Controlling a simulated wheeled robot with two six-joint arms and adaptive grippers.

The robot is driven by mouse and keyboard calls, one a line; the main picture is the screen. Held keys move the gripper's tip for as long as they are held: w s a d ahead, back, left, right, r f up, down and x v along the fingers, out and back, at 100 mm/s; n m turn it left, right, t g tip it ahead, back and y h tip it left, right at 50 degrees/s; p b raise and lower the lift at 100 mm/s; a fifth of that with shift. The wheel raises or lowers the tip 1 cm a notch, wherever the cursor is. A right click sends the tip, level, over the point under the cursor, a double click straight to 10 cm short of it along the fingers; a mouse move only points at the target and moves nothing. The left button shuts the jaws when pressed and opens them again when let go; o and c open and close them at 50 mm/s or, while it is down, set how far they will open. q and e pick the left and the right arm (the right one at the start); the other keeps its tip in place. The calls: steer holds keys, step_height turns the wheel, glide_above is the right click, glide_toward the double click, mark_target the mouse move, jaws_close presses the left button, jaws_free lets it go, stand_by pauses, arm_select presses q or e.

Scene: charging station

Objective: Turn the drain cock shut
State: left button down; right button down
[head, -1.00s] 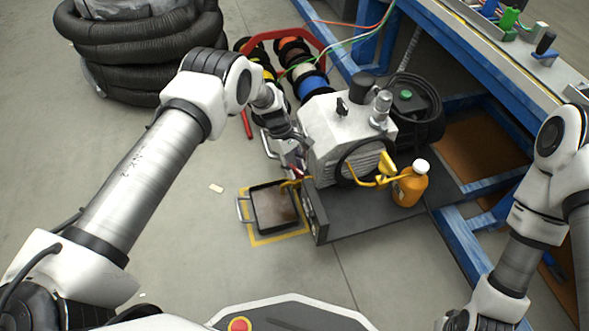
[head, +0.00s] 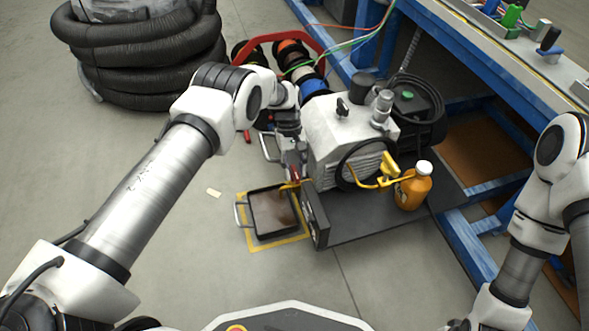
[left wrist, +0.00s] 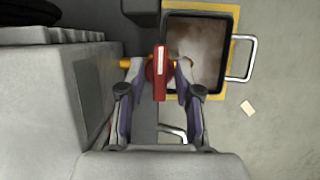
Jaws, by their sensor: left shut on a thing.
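The drain cock has a red handle (left wrist: 160,76) on a brass pipe (left wrist: 126,63), low on the side of the grey pump (head: 338,135). In the left wrist view the red bar points up and down the picture, crossing the sideways pipe. My left gripper (left wrist: 158,66) has a finger on either side of the handle and is shut on it. In the head view the left gripper (head: 293,166) is beside the pump, and only a bit of the red handle (head: 295,175) shows. My right gripper is out of view.
A drip tray (head: 272,234) with brownish content lies below the cock on a yellow-marked floor square. An orange bottle (head: 413,187) stands on the dark shelf. Cable reels (head: 312,86) and a black hose coil (head: 140,60) are behind. Floor at left is mostly clear.

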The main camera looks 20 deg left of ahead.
arm_select(q)
steer(key=c, duration=1.2)
jaws_free()
steer(key=shift+o, duration=0.2)
steer(key=v, duration=1.2)
steer(key=shift+f, duration=0.1)
